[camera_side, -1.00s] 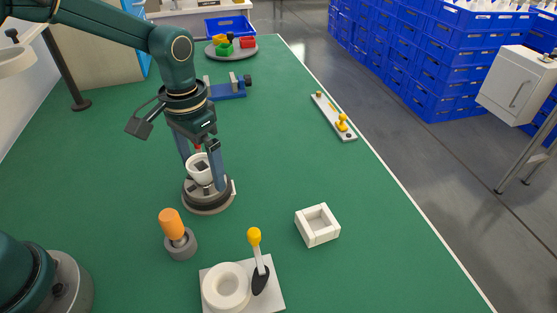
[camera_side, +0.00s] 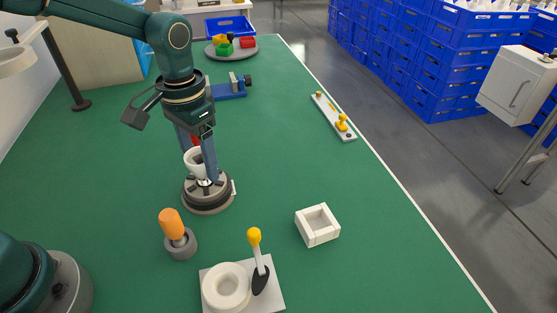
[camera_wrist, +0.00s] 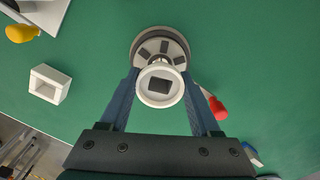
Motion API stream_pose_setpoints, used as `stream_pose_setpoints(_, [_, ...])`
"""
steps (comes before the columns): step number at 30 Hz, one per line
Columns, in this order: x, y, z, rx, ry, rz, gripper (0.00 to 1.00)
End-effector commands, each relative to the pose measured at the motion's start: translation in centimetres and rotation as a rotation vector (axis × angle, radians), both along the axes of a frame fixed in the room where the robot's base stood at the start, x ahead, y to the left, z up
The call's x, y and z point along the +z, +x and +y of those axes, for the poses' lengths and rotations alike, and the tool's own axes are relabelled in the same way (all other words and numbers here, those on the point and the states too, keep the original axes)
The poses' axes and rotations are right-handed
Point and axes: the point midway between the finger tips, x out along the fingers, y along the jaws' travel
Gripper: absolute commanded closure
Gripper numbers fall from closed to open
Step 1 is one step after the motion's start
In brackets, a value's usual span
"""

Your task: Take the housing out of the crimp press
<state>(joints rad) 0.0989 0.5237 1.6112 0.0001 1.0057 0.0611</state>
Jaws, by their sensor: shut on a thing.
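The white housing (camera_side: 193,161) is a cup-like part with a dark square recess in its middle, clear in the wrist view (camera_wrist: 160,86). My gripper (camera_side: 199,166) is shut on it, one finger on each side (camera_wrist: 160,78). It is held at the top of the round grey crimp press (camera_side: 208,195), whose dark segments also show in the wrist view (camera_wrist: 160,47). I cannot tell for sure whether a gap separates housing and press. The press's red handle (camera_wrist: 217,108) shows beside the right finger; the left finger is partly hidden in the side view.
An orange-handled tool (camera_side: 171,224) stands in a grey holder in front of the press. A white plate (camera_side: 275,296) with a ring and yellow-knobbed lever is nearer. A white open box (camera_side: 317,225) is to the right. A blue vise-like fixture (camera_side: 230,91) stands behind.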

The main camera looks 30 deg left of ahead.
Motion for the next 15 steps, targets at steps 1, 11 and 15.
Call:
stream_pose_setpoints(1, [0.6,0.1,0.0,0.0,-0.001,-0.004,0.98])
stream_pose_setpoints(11, [3.4,-0.4,1.6,0.005,0.0,-0.002,0.98])
stream_pose_setpoints(15, [4.7,-1.0,3.6,0.007,0.001,-0.003,0.98])
